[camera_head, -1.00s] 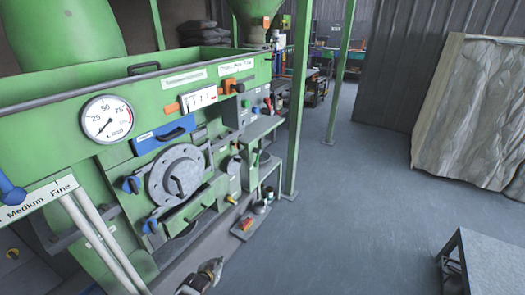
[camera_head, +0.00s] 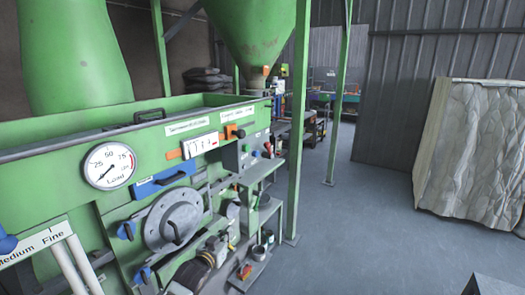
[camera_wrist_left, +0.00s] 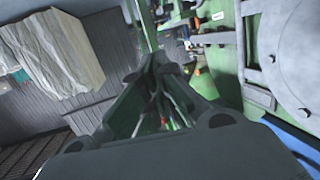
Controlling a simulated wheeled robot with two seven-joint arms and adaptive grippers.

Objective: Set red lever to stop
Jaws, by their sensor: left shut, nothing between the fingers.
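A small red part (camera_head: 268,146), possibly the red lever, shows at the right end of the grey control box (camera_head: 246,152) on the green machine. It is too small to read its setting or any stop mark. My left gripper (camera_head: 222,241) is low in front of the machine, right of the round grey flanged cover (camera_head: 174,220). It is shut and empty, well below and apart from the control box. Its fingers (camera_wrist_left: 164,66) also show shut in the left wrist view. My right gripper is not in view.
A grey shelf (camera_head: 262,172) juts below the control box. A green post (camera_head: 298,120) stands just right. Open floor (camera_head: 350,235) lies beyond.

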